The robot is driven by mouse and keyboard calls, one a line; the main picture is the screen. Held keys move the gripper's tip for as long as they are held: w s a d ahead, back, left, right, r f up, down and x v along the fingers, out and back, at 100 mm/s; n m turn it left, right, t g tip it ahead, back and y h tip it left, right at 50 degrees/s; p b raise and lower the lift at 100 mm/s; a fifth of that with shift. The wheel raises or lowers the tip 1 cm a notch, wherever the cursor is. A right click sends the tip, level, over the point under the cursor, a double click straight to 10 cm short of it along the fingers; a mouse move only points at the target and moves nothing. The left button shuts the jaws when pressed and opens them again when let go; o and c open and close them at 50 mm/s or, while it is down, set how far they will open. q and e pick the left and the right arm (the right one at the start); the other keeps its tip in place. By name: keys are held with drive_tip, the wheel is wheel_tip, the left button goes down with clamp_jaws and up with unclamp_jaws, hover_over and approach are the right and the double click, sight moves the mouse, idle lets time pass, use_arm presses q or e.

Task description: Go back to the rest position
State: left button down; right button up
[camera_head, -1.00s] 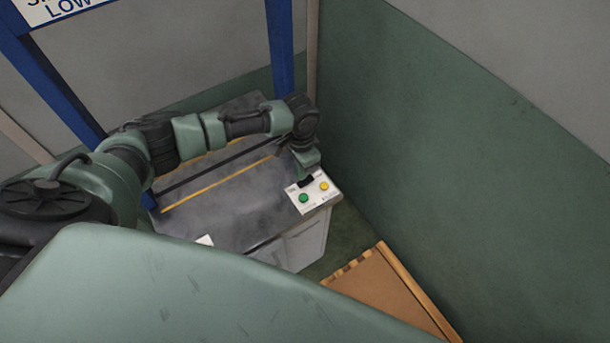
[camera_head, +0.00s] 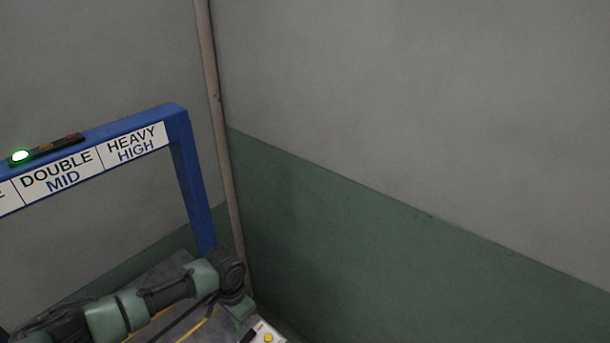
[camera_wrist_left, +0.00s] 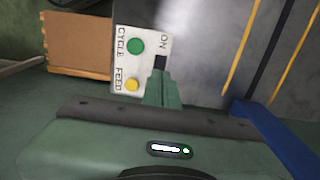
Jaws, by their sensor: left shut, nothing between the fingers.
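My left gripper (camera_head: 248,337) is at the bottom edge of the head view, pointing down at the white button panel (camera_head: 263,325). Its shut, empty fingertips (camera_wrist_left: 160,63) show in the left wrist view over the panel (camera_wrist_left: 124,42), beside the green button (camera_wrist_left: 136,46) and the yellow button (camera_wrist_left: 132,85). Whether the tips touch the panel cannot be told. The panel carries the words CYCLE, FEED and ON. My right gripper is in neither view.
A blue frame (camera_head: 184,150) with DOUBLE MID and HEAVY HIGH signs and a lit green lamp (camera_head: 20,156) stands at left. Grey-green walls (camera_head: 400,255) fill the right. A wooden box (camera_wrist_left: 80,45) lies beside the panel in the wrist view.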

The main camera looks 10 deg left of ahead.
use_arm(q)
drive_tip(key=s+d+r+t+h, duration=0.2)
drive_tip(key=s+d+h, duration=0.1)
drive_tip(key=s+d, duration=1.2)
drive_tip(key=s+a+r+n+t+y, duration=0.2)
drive_tip(key=s+a+r+n+y, duration=0.3)
drive_tip(key=s+a, duration=0.55)
wheel_tip(320, 180, down, 30)
drive_tip(key=m+g+h+b, duration=0.1)
drive_tip(key=g+h+b, duration=0.1)
drive_tip(key=b, duration=0.3)
drive_tip(key=s+a+f+g+b, duration=0.1)
drive_tip(key=s+a+f+b, duration=0.2)
drive_tip(key=s+f, duration=1.4)
wheel_tip(320, 180, down, 3)
drive_tip(key=shift+r, duration=0.2)
drive_tip(key=shift+s+a, duration=0.1)
